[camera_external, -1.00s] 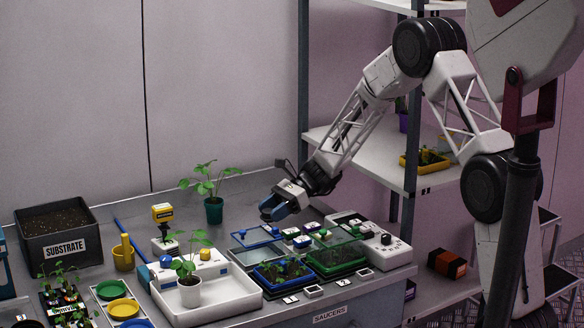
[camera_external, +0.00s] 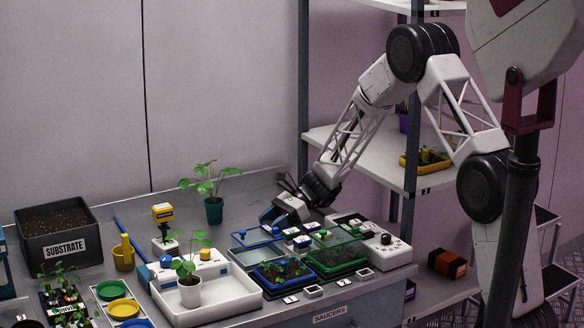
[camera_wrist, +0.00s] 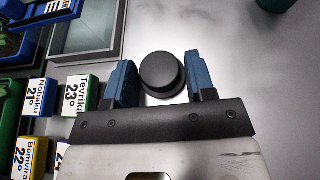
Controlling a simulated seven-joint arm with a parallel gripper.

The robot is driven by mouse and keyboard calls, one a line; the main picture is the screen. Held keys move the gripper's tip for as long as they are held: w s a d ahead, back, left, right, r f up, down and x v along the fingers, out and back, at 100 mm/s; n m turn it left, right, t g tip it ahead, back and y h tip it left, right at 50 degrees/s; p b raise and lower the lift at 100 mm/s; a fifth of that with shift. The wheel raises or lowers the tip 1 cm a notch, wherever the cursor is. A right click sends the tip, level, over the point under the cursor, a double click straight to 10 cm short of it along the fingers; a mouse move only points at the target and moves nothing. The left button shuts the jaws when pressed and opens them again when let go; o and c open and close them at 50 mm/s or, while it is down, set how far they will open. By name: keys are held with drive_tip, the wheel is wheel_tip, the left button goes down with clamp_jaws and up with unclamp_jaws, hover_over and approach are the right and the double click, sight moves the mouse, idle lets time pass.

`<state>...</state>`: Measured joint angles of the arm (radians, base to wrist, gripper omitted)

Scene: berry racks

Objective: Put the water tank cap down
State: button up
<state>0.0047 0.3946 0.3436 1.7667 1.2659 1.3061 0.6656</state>
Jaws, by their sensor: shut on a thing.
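The water tank cap (camera_wrist: 161,72) is a round black piece with a raised smaller disc. In the wrist view it sits between the two blue fingers of my gripper (camera_wrist: 162,82), which is shut on it. In the external view my gripper (camera_external: 270,215) points down low over the bare back part of the grey bench (camera_external: 245,205), behind the blue-rimmed clear lid. The cap is hidden there by the fingers. I cannot tell whether it touches the bench.
A potted plant (camera_external: 214,210) stands left of my gripper. In front are the blue-rimmed lid (camera_external: 256,236), small labelled blocks (camera_wrist: 80,94), seedling trays (camera_external: 283,273) and a white device (camera_external: 375,240). A shelf post (camera_external: 303,120) rises behind. The bench around the cap is clear.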

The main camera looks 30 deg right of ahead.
sight(271, 222)
drive_tip(key=shift+f, duration=0.1)
drive_tip(key=o, duration=0.9)
drive_tip(key=shift+d+r, duration=0.4)
drive_tip(key=shift+d, duration=0.2)
drive_tip(key=shift+v, duration=1)
wheel_tip(271, 222, up, 5)
drive_tip(key=shift+a, duration=0.1)
drive_tip(key=shift+r, duration=0.9)
